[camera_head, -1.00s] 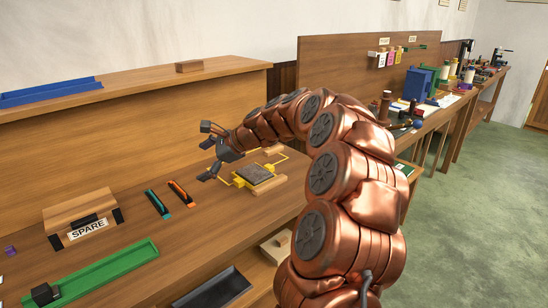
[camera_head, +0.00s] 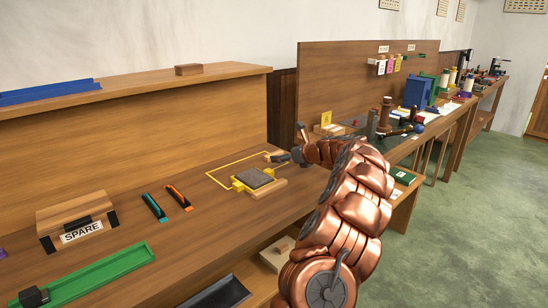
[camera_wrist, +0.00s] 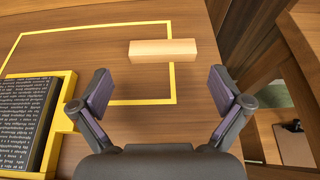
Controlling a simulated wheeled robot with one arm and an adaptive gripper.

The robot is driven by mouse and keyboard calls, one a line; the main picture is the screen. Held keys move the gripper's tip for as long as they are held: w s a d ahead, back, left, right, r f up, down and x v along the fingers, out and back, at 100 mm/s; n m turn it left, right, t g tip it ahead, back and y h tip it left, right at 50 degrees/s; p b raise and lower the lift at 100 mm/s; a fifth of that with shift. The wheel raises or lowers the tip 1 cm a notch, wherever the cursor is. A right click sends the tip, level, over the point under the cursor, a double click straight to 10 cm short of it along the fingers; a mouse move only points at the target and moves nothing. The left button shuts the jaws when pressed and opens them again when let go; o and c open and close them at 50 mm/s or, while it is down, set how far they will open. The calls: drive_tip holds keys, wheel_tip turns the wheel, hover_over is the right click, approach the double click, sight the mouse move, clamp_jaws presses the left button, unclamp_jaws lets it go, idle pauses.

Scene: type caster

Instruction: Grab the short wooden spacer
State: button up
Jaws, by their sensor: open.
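A short, pale wooden block (camera_wrist: 162,50), which looks like the spacer, lies on the bench in the wrist view, across the right side of a yellow outline. It lies ahead of my gripper (camera_wrist: 162,90), between the lines of the two spread fingers and apart from both. My gripper is open and empty. In the head view, my gripper (camera_head: 289,147) is at the outline's far right corner, and the block (camera_head: 274,155) is partly hidden by a finger. Another, longer wooden block (camera_head: 268,190) lies in front of the yellow fixture.
The yellow fixture with a dark plate (camera_wrist: 28,115) is left of my gripper. The bench ends at the right in the wrist view. Teal (camera_head: 154,207) and orange (camera_head: 179,197) pieces, a SPARE box (camera_head: 77,212) and a green tray (camera_head: 100,268) stand farther left.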

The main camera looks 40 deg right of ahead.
sight(274, 154)
drive_tip(key=shift+w+d+f, duration=0.1)
drive_tip(key=shift+w+d, duration=0.05)
drive_tip(key=shift+w, duration=0.55)
drive_tip(key=shift+x, duration=1.9)
drive_tip(key=shift+c, duration=0.2)
drive_tip(key=c, duration=0.6)
drive_tip(key=shift+c, duration=0.2)
